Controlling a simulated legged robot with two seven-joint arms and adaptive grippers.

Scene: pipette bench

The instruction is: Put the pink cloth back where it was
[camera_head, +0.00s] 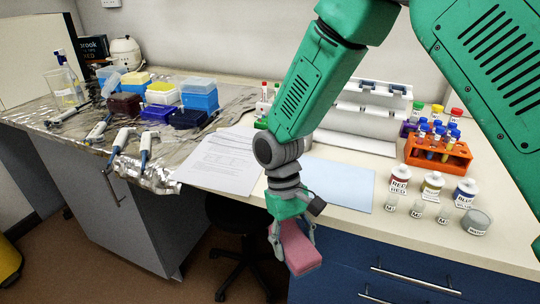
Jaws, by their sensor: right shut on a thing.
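The pink cloth (301,252) is a folded, block-like piece. My right gripper (292,243) is shut on it and holds it in front of the bench's front edge, above the floor and beside the blue drawers. The green right arm comes down from the top right and hides part of the bench behind it. A light blue sheet (335,184) lies flat on the bench just behind the gripper, with nothing on it. My left gripper is not in the picture.
White papers (222,160) lie left of the arm. Labelled bottles (431,187), small vials and an orange tube rack (437,152) stand at the right. Pipettes (147,143) and tip boxes (199,95) sit on foil at the left. A chair (245,250) stands below the bench.

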